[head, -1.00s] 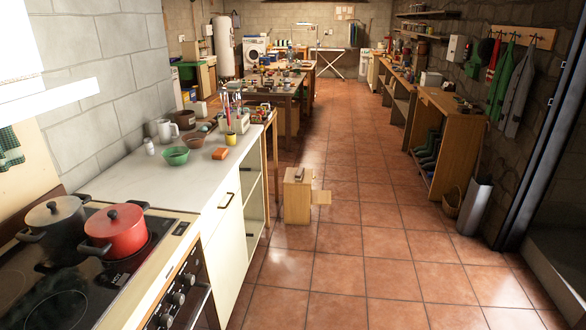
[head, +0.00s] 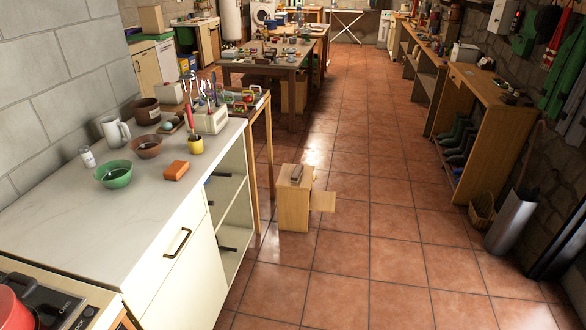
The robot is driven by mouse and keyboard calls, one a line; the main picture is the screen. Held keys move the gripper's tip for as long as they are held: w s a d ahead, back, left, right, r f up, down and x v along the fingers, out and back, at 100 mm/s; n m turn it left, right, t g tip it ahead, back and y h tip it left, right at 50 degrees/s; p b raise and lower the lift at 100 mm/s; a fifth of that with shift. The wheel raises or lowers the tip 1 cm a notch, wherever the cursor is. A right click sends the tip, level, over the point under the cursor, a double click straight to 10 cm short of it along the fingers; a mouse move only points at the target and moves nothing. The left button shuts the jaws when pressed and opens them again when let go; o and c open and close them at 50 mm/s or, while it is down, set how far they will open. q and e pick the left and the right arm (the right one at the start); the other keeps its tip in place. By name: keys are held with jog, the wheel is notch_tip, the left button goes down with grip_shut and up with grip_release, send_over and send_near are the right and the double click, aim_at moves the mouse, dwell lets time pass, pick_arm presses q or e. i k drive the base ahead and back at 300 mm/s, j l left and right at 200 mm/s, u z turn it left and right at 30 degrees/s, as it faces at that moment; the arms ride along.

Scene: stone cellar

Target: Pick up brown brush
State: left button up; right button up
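A small dark brownish item (head: 297,173) lies on top of a light wooden box (head: 294,205) on the tiled floor, right of the counter's end. It may be the brown brush, but it is too small to tell. Another small dark item (head: 510,97) lies on the wooden bench at the right, also too small to make out. Neither of my grippers shows in the head view.
A white counter (head: 130,215) with bowls, a mug and an orange block (head: 175,170) runs along the left. A small panel (head: 322,201) juts from the box's right side. A wooden bench (head: 490,120) with boots stands right. The tiled floor (head: 385,255) between is clear.

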aim_at(295, 175)
jog(key=i+l, duration=0.15)
jog(key=i, duration=0.25)
jog(key=i+l+u, duration=0.15)
jog(key=i, duration=0.2)
jog(key=i+l, duration=0.2)
jog(key=i, duration=0.2)
jog(key=i+l, duration=0.25)
jog(key=i, duration=0.3)
jog(key=i+l+z, duration=0.15)
jog(key=i, duration=0.4)
jog(key=i+l, duration=0.3)
jog(key=i, duration=0.25)
jog(key=i+l+z, duration=0.15)
jog(key=i, duration=0.45)
